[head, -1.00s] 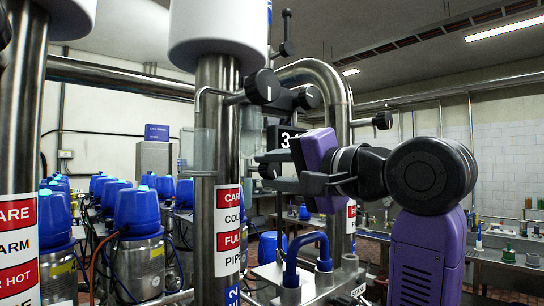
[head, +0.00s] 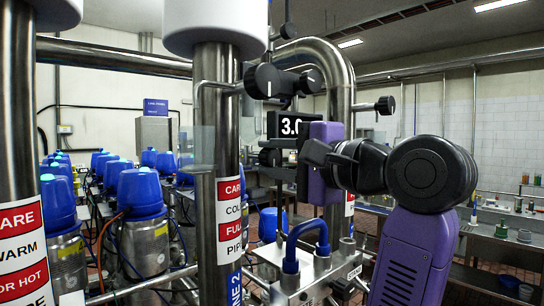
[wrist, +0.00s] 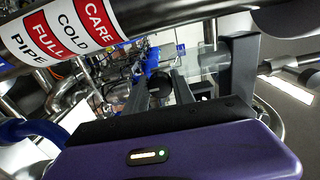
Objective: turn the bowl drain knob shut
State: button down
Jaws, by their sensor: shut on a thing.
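My gripper (head: 275,168), with its purple body, reaches in from the right in the head view, its dark fingers pointing left beside the steel pipes. In the wrist view its two fingers (wrist: 160,78) stand close together around a small dark piece, which I take to be the bowl drain knob (wrist: 158,91). The gripper is shut on it. The knob is mostly hidden by the fingers and no label on it is readable, so its turned position cannot be told.
A thick steel pipe (head: 217,130) with a red-and-white label stands left of my gripper. Black knobs (head: 264,80) and a "3.0" display (head: 290,125) sit above. A blue U-shaped hose (head: 304,243) is below. Blue-topped canisters (head: 140,190) fill the left.

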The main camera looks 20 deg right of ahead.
jog(key=shift+d+f, duration=0.1)
jog(key=c, duration=1.1)
grip_release()
jog(key=shift+o, duration=0.2)
jog(key=b+v, duration=0.1)
jog(key=v, duration=0.6)
jog(key=shift+s+b, duration=0.3)
jog(key=shift+s, duration=0.1)
